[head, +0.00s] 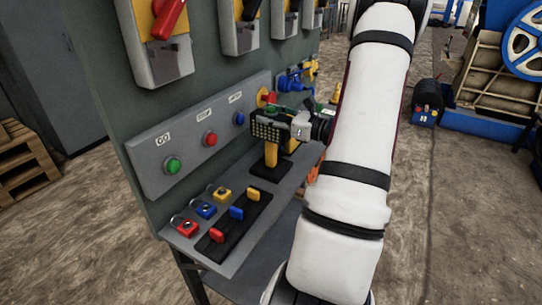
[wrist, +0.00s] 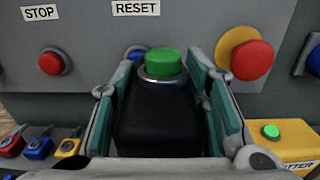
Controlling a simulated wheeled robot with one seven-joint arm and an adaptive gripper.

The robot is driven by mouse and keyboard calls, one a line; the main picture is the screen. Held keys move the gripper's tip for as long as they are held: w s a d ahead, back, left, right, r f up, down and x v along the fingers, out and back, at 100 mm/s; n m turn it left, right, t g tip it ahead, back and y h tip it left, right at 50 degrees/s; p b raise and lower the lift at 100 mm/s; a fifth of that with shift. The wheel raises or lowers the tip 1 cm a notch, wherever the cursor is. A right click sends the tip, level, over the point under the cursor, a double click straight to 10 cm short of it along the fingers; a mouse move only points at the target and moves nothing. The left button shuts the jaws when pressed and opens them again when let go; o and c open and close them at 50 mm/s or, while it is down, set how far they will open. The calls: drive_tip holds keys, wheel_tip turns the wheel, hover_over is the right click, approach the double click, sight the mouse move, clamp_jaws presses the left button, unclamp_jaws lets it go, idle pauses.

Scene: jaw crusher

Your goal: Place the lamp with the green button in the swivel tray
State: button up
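The lamp (head: 265,131) has a black head with a gridded face, a yellow grip and a black base. It is upright over the grey shelf, and I cannot tell whether its base touches it. Its green button (wrist: 163,63) is on top of the black body (wrist: 158,118) in the wrist view. My gripper (wrist: 163,85) has one finger on each side of this body, very close to it. I cannot tell whether the fingers press on it. In the head view my gripper (head: 300,126) reaches the lamp from the right. I cannot make out a swivel tray.
Behind the lamp is a panel with green (head: 173,166), red (head: 210,139) and blue (head: 239,119) buttons. Padlocks (head: 205,208) and a black strip with coloured pieces (head: 236,213) lie at the shelf's front left. A yellow item with a green button (wrist: 270,131) is at right.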

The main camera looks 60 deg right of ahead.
sight(271, 107)
clamp_jaws()
drive_tip(key=shift+r, duration=0.15)
drive_tip(key=shift+r+p, duration=0.4)
drive_tip(key=shift+r, duration=1.35)
drive_tip(key=s+d+r+p, duration=0.1)
drive_tip(key=s, duration=1.5)
drive_tip(key=shift+d+r, duration=0.15)
drive_tip(key=shift+r+p, duration=0.1)
drive_tip(key=shift+p, duration=0.2)
